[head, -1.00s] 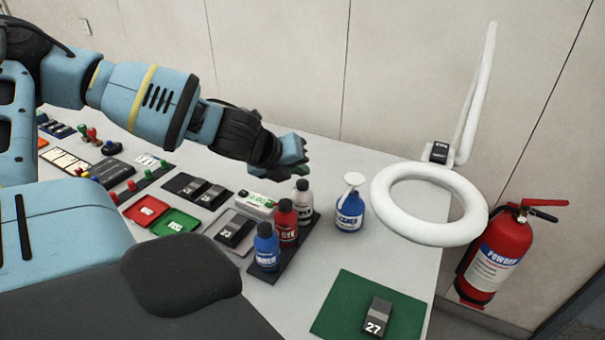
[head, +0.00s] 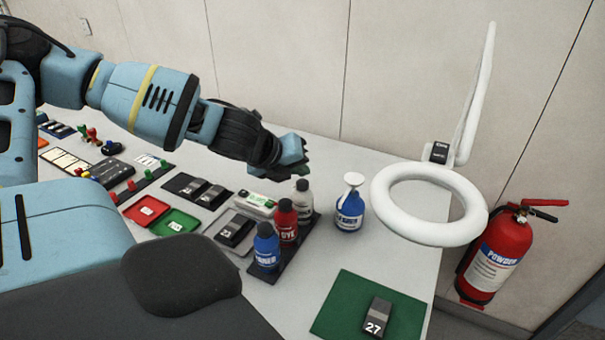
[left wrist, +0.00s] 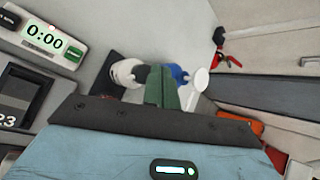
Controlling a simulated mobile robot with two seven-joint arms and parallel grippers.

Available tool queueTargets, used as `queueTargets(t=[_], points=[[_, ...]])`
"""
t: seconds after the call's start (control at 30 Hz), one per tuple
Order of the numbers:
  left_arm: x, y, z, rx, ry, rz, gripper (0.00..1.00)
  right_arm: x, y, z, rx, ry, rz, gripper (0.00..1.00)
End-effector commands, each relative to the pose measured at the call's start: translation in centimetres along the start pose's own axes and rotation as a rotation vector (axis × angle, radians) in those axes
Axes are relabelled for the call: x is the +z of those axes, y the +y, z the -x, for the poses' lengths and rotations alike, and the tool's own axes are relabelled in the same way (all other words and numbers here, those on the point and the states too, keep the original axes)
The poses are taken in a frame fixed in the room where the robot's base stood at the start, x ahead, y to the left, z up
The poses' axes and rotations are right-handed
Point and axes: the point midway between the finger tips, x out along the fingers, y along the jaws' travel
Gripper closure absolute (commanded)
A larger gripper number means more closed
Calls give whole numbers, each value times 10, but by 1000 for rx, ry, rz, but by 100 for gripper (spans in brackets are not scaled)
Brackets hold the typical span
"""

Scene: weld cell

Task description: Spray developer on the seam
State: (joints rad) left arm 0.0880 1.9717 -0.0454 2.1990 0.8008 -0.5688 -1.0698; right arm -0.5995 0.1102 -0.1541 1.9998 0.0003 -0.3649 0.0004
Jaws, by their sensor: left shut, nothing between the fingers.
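My left gripper (head: 300,165) is shut and empty, held in the air above the back of the bottle rack; its green fingers show in the left wrist view (left wrist: 162,88). A grey-white bottle (head: 301,200) stands upright at the back of the rack, with a red dye bottle (head: 286,226) and a blue bottle (head: 266,250) before it. The grey-white bottle's label is too small to read. A dark block marked 27 (head: 377,314) lies on a green mat (head: 340,305); another, marked 23 (head: 236,229), lies in a tray. I cannot make out a seam on either. My right gripper is not seen.
A blue spray bottle (head: 350,208) with a white head stands right of the rack. A white ring lamp (head: 430,236) overhangs the right table edge. A timer (left wrist: 45,38) reads 0:00. Red (head: 146,211) and green (head: 176,223) trays lie left. Table between spray bottle and mat is clear.

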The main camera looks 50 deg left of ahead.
Motion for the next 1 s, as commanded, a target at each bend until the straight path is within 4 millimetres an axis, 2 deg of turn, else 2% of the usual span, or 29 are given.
queueTargets(t=[0.27,1.0], points=[[-5,5,-6,1,2,1,100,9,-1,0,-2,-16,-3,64],[-6,6,-8,0,1,0,100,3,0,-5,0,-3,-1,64]])
